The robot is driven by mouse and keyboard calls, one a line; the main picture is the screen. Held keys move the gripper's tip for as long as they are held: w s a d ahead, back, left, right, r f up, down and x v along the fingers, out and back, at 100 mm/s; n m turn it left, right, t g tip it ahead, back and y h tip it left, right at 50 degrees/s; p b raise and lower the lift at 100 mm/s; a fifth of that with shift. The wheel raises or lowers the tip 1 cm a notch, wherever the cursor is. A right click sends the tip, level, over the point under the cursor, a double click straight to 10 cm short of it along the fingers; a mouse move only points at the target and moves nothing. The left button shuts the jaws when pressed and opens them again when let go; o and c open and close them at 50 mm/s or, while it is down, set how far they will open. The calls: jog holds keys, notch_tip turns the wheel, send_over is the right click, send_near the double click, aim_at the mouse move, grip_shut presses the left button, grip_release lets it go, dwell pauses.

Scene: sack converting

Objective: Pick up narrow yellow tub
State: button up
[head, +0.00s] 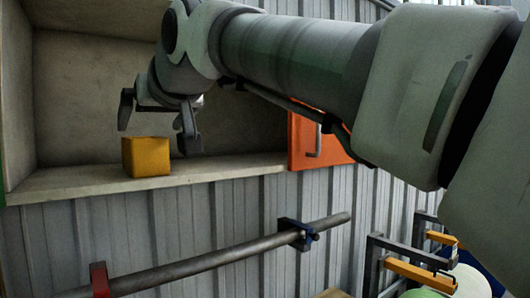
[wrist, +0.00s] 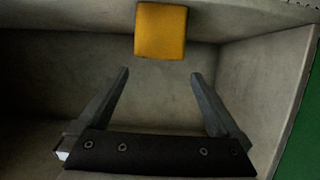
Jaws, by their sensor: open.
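The narrow yellow tub (head: 146,157) stands upright on the floor of an open shelf box, near its front edge. It also shows at the top middle of the wrist view (wrist: 160,31). My gripper (head: 157,135) is open and empty, with its fingers spread just above and around the tub's sides in the head view. In the wrist view my gripper (wrist: 159,74) has both fingertips apart and short of the tub, which shows beyond the gap between them. I see no contact with the tub.
The shelf box (head: 225,168) has a back wall and side walls close around my gripper. An orange panel with a handle (head: 312,138) stands right of it. Below, a grey bar (head: 215,258) runs along the corrugated wall, with a blue clamp (head: 296,234).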

jog(key=p+x, duration=0.1)
jog(key=x, duration=0.9)
jog(key=shift+w+a+f+p, duration=0.2)
jog(key=shift+w+p, duration=0.1)
jog(key=shift+p, duration=0.1)
jog(key=shift+d, duration=0.1)
jog(key=c, duration=1.2)
jog(key=shift+o, duration=0.2)
jog(key=shift+r, duration=0.15)
